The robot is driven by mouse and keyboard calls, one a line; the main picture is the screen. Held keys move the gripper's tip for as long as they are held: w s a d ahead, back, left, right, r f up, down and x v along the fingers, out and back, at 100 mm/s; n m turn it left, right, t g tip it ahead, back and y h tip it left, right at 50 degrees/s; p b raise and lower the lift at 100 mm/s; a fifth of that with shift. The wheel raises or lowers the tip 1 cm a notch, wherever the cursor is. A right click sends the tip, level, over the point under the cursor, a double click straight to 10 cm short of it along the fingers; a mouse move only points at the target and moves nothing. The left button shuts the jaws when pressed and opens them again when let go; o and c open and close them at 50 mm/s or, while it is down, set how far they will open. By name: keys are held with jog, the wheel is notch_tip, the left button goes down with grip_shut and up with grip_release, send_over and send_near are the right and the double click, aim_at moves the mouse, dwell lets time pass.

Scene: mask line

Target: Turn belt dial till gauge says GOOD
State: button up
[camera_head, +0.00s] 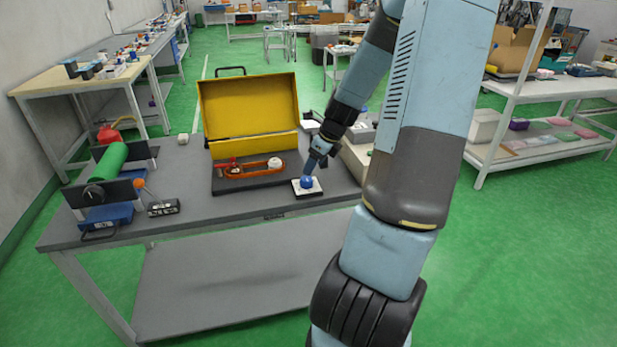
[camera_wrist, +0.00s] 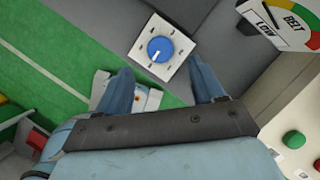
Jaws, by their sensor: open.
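The belt dial is a blue round knob (camera_wrist: 160,49) with a white mark, on a square white plate with tick marks. In the wrist view its mark points toward the lower edge of the picture. It also shows in the head view (camera_head: 306,183) at the table's front edge. My gripper (camera_wrist: 163,82) is open, its two fingers spread either side of the knob's line and apart from it. In the head view my gripper (camera_head: 319,158) is just above the dial. The belt gauge (camera_wrist: 288,27) is cut off at the top right, with the word LOW and a dark needle visible near it.
A yellow case (camera_head: 250,107) stands open behind the dial, with an orange belt loop (camera_head: 250,169) in front of it. A green roller (camera_head: 108,160) is at the table's left. A panel with a green button (camera_wrist: 293,139) and a red one is at the right in the wrist view.

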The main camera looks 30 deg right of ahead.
aim_at(307, 178)
jog(key=shift+x, duration=3.45)
jog(key=shift+c, duration=0.5)
jog(key=c, duration=0.9)
